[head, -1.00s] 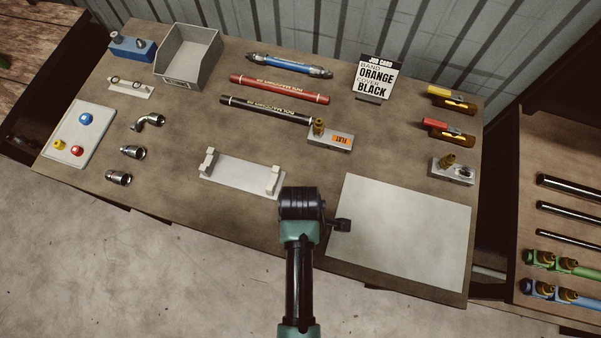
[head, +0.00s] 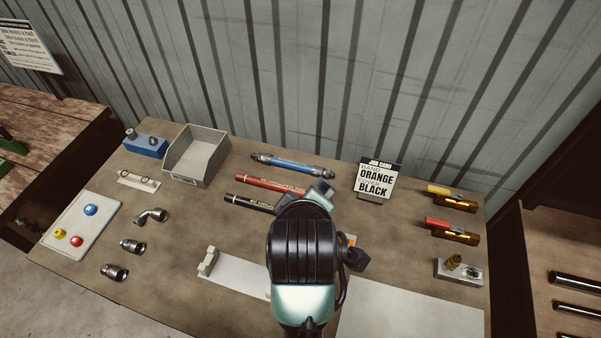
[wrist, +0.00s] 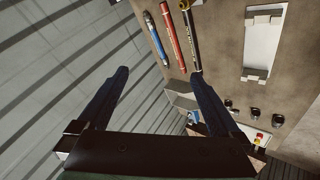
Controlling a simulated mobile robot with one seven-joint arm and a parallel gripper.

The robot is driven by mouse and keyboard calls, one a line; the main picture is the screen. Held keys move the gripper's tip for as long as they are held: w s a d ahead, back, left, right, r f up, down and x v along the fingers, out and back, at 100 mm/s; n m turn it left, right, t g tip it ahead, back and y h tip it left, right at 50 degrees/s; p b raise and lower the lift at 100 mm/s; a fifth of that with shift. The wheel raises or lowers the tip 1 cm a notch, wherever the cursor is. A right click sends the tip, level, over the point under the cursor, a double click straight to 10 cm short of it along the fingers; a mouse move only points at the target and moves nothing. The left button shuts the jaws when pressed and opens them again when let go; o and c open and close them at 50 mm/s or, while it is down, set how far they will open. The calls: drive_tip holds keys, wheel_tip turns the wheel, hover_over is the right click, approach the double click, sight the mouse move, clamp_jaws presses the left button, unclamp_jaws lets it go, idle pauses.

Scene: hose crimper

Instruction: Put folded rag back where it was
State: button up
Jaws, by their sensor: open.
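I cannot make out a folded rag in either view. My gripper (wrist: 158,76) is open in the wrist view, with its two dark fingers spread wide and nothing between them. It is tilted so that the corrugated wall and part of the bench show beyond it. In the head view, my wrist stands over the middle of the bench and hides the fingers and part of the bench top. A pale flat sheet (head: 410,312) lies bare at the bench's front right.
The bench holds a grey open bin (head: 197,157), blue hose (head: 292,167), red hose (head: 268,185), black hose (head: 247,202), white cradle (head: 237,275), job card (head: 376,181) and several metal fittings. A corrugated wall (head: 330,80) rises behind. A side bench (head: 555,240) is at right.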

drive_tip(key=w+r+m+t, duration=0.3)
drive_tip(key=r+t, duration=0.2)
drive_tip(key=r, duration=0.9)
drive_tip(key=w+r+m+t, duration=0.2)
drive_tip(key=r+t, duration=0.3)
drive_tip(key=r, duration=0.8)
drive_tip(key=s+r+m+t, duration=0.2)
drive_tip(key=s+r+t, duration=0.2)
drive_tip(key=r, duration=0.7)
drive_tip(key=s+r+m+t, duration=0.3)
drive_tip(key=s+r, duration=0.5)
drive_tip(key=r, duration=0.4)
drive_tip(key=shift+a+t, duration=0.4)
drive_tip(key=shift+t, duration=0.5)
